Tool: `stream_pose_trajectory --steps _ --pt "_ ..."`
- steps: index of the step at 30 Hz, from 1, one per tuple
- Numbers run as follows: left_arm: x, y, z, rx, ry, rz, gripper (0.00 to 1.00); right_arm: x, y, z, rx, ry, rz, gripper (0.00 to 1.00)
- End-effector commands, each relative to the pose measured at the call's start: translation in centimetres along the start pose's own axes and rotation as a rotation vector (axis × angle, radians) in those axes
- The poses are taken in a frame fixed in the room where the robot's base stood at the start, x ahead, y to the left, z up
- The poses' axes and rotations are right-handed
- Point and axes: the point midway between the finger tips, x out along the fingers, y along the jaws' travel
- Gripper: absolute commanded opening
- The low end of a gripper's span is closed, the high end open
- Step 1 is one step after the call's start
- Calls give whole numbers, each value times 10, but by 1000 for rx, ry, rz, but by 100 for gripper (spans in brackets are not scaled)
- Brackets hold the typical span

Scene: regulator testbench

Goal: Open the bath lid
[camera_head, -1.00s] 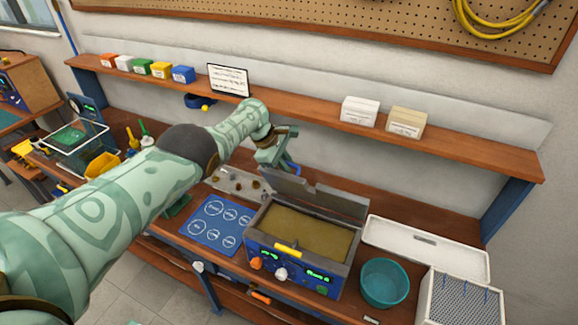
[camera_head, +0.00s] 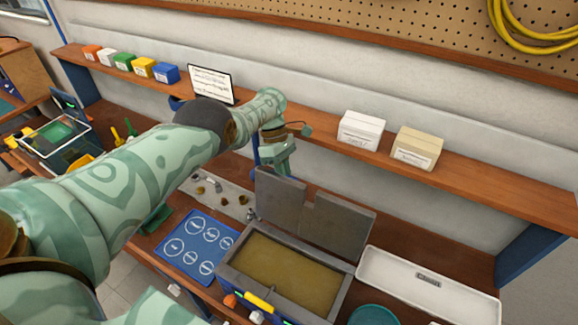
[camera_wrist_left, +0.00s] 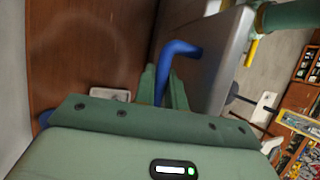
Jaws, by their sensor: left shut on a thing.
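The bath (camera_head: 285,270) is a grey-rimmed tank of brownish liquid on the bench. Its grey lid, with a left panel (camera_head: 279,196) and a right panel (camera_head: 338,224), stands raised along the back rim, leaving the bath uncovered. My left gripper (camera_head: 282,172) is behind the lid's left panel, its fingertips partly hidden there. In the left wrist view, my left gripper (camera_wrist_left: 165,92) is shut on a bent blue handle (camera_wrist_left: 181,50) beside a grey panel (camera_wrist_left: 222,50). My right gripper is not in view.
A blue mat with white circles (camera_head: 196,243) lies left of the bath, and a white tray (camera_head: 428,283) lies right. A teal bowl (camera_head: 373,315) is at the front. The shelf (camera_head: 480,171) holds boxes above the bench. My left arm crosses the bench's left side.

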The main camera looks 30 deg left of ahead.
Motion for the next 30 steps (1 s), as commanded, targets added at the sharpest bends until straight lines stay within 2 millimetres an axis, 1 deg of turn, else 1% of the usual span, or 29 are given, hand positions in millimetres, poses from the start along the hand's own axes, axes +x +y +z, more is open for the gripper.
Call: stream_pose_trajectory --steps 3,14,15,23,26,29,30 --pt "3 -3 -1 -4 2 -15 0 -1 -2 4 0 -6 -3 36" --pt "4 -4 -2 -4 3 -17 0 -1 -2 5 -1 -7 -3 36" --pt "4 -4 -2 -4 3 -16 21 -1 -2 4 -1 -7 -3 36" --pt "2 -3 -1 -4 2 -13 22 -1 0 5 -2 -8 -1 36" --pt "-2 -2 -1 -4 1 -11 22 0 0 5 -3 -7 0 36" --pt "-16 -1 -1 -4 1 -9 22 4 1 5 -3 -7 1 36" --pt "-24 -1 -2 -3 1 -9 22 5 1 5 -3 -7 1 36"
